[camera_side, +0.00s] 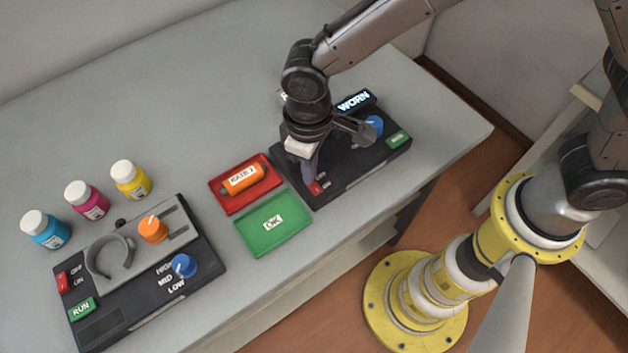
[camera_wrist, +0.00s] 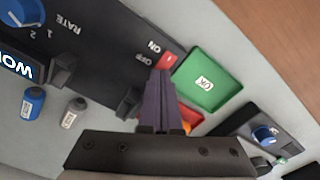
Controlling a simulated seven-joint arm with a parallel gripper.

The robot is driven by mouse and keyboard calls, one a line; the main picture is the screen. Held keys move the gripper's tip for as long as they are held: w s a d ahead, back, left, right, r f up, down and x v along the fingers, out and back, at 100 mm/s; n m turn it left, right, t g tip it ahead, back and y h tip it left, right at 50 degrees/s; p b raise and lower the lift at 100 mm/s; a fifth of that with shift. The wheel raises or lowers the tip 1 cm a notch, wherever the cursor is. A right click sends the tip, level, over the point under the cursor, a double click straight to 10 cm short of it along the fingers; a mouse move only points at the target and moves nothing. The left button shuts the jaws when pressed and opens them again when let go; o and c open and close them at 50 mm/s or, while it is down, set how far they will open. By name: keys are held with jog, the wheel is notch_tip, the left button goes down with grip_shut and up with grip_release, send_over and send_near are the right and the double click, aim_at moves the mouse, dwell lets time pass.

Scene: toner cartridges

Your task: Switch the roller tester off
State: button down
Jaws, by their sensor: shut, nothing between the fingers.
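The roller tester (camera_side: 355,165) is a black unit at the right of the table, with a lit display (camera_side: 353,101) reading WORN, a blue knob (camera_side: 375,125) and a green button (camera_side: 398,138). Its red switch (camera_side: 316,188) is at the near left corner. In the wrist view, the red switch (camera_wrist: 169,61) is beside the printed words ON and OFF; I cannot tell which way it is set. My gripper (camera_side: 310,178) is shut and empty, pointing down at the switch. In the wrist view, its fingertips (camera_wrist: 160,72) are right beside the switch and partly cover it; contact is unclear.
A red tray (camera_side: 228,204) holding an orange cartridge (camera_side: 242,179) and a green OK tray (camera_side: 272,245) lie left of the tester. Another black unit (camera_side: 140,300) with orange and blue knobs stands farther left, near several toner bottles (camera_side: 88,203). Small bottles (camera_wrist: 35,103) stand behind the tester.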

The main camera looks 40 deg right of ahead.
jog(key=shift+f, duration=0.4)
jog(key=shift+r, duration=3.55)
